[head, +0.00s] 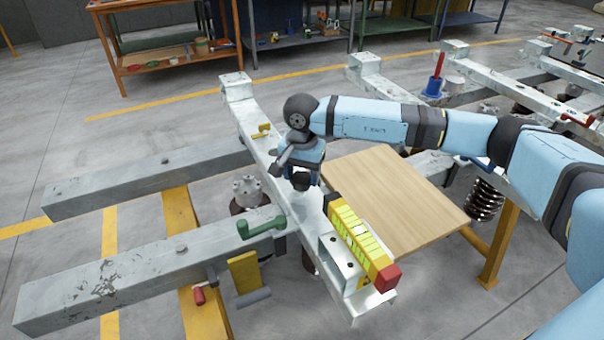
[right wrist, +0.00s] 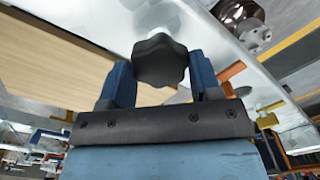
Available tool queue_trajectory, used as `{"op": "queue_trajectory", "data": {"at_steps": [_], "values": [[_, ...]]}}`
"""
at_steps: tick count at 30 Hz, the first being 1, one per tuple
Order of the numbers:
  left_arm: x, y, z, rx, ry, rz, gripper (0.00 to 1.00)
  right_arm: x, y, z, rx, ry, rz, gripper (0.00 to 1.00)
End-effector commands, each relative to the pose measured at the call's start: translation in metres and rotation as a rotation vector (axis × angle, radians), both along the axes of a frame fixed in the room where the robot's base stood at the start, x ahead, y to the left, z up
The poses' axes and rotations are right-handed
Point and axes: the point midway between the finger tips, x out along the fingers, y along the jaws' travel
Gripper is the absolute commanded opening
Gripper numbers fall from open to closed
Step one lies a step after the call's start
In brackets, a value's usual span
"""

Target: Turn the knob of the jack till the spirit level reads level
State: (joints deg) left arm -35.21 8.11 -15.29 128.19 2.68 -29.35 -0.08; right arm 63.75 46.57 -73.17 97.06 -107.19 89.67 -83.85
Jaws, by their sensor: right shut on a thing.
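The dark, lobed knob (head: 301,181) of the jack sits at the beam's upper face, just below my right gripper (head: 303,172). In the right wrist view the knob (right wrist: 160,58) is between the two blue fingers of my right gripper (right wrist: 161,76), which is shut on it. A pale stem shows beyond the knob; the rest of the jack is hidden. The yellow spirit level (head: 349,230) with a red end lies along the near part of the pale metal beam (head: 255,135). Its bubble is too small to read. My left gripper is in neither view.
A wooden board (head: 400,196) lies right of the beam. A green handle (head: 262,228) and a red-tipped handle (head: 199,294) stand out at the left. Two thick side beams (head: 150,180) run left. Workbenches (head: 180,50) stand at the back.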

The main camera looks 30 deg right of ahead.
Motion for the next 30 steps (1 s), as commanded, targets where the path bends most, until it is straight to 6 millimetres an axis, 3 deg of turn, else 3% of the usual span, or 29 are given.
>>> {"op": "queue_trajectory", "data": {"at_steps": [6, 7, 10, 20, 23, 30], "values": [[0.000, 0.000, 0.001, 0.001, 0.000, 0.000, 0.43, 0.003, 0.000, 0.006, 0.003, -0.012, -0.002, 0.34], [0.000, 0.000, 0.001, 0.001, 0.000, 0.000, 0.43, 0.003, 0.000, 0.006, 0.003, -0.012, -0.002, 0.62], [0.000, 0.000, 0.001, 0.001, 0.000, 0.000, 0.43, 0.003, 0.000, 0.005, 0.002, -0.009, -0.002, 0.83], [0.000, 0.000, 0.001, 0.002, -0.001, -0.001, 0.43, 0.001, 0.000, 0.005, 0.001, -0.004, -0.001, 0.83], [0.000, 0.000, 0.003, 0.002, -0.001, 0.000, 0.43, 0.002, 0.000, 0.017, 0.000, -0.005, -0.002, 0.83], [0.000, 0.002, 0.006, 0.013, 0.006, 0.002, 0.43, 0.002, 0.000, 0.069, 0.000, -0.008, -0.001, 0.83]]}}
